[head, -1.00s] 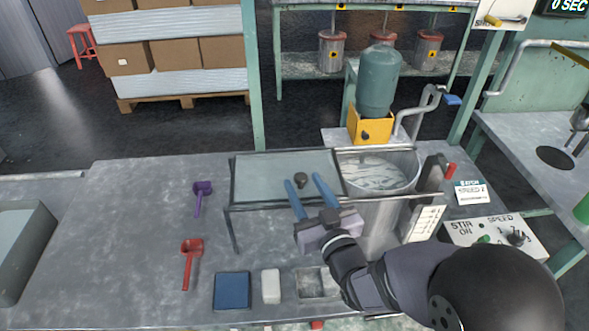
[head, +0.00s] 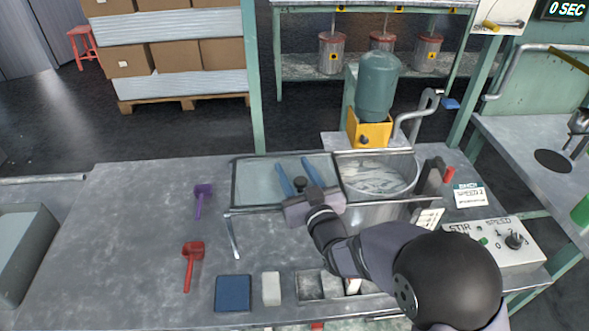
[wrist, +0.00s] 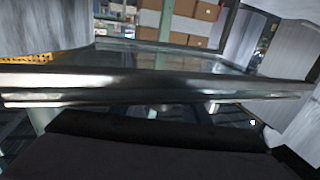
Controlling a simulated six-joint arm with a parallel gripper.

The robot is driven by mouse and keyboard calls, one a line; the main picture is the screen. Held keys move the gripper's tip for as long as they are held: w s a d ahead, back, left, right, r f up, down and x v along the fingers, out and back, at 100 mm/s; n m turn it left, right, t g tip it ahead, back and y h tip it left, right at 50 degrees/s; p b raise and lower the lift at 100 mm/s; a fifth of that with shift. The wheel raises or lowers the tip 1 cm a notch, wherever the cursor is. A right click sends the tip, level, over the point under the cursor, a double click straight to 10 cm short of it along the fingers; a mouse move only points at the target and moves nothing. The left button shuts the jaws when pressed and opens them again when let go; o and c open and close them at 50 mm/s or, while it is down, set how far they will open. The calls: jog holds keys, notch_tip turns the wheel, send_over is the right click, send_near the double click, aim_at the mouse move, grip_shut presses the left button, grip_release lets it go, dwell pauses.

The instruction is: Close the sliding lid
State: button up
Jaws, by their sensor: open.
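The sliding lid (head: 255,185) is a glass panel in a dark frame. It lies on rails to the left of the steel tank (head: 372,213), whose top is open and shows pale, swirled contents. A small dark knob (head: 300,183) stands near the lid's right side. My gripper (head: 293,163) is over the lid with its two blue fingers open, one on each side of the knob. I cannot tell whether either finger touches it. In the wrist view, a shiny metal bar (wrist: 150,85) crosses close in front, with the glass (wrist: 185,62) beyond; the knob cannot be made out.
A yellow-based green vessel (head: 377,90) stands behind the tank. A control box (head: 497,243) with a dial is at right. A purple scoop (head: 203,200), red scoop (head: 191,265), blue block (head: 233,293) and white block (head: 271,288) lie on the bench (head: 130,240). The bench's left middle is clear.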

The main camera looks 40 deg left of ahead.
grip_shut()
jog(key=shift+w+d, duration=0.1)
jog(key=shift+w+d, duration=0.2)
jog(key=shift+w, duration=0.05)
jog(key=w+d+b, duration=0.1)
jog(key=w+d, duration=1.5)
jog(key=shift+w+d+b, duration=0.3)
jog(key=shift+d+b, duration=0.05)
jog(key=shift+r, duration=0.1)
grip_release()
jog(key=shift+w+d, duration=0.1)
